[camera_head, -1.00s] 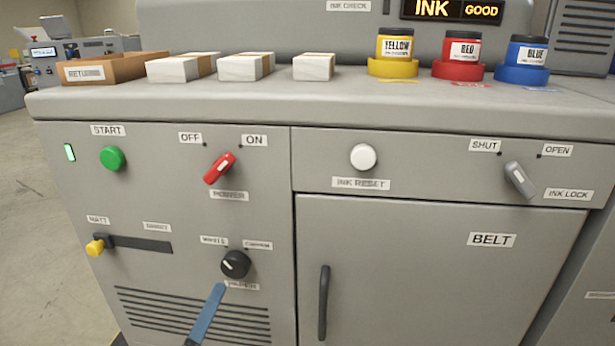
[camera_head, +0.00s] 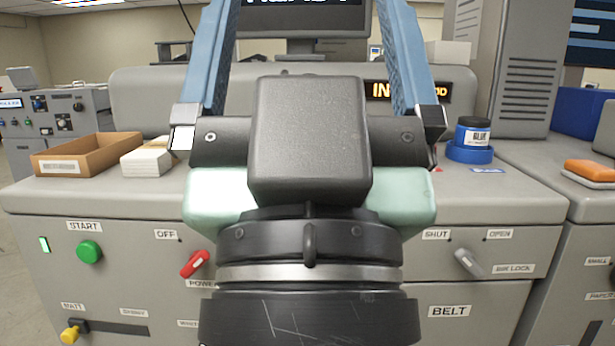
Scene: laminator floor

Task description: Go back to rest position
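My gripper (camera_head: 308,25) fills the middle of the head view, close to the camera. Its two blue fingers point up and stand wide apart, with nothing seen between them. Their tips reach the top edge of the picture. Behind it stands the grey machine with a green start button (camera_head: 89,252), a red power switch (camera_head: 194,264), a grey ink lock switch (camera_head: 468,262) and a yellow-ended slider (camera_head: 70,333). My gripper and wrist hide the middle of the machine, including the yellow and red ink pots.
On the machine top are a brown tray (camera_head: 84,166) and white packs (camera_head: 150,158) at left, and a blue ink pot (camera_head: 472,140) at right. A monitor (camera_head: 302,18) stands behind. An orange block (camera_head: 590,169) lies on the right-hand counter. Open floor shows at far left.

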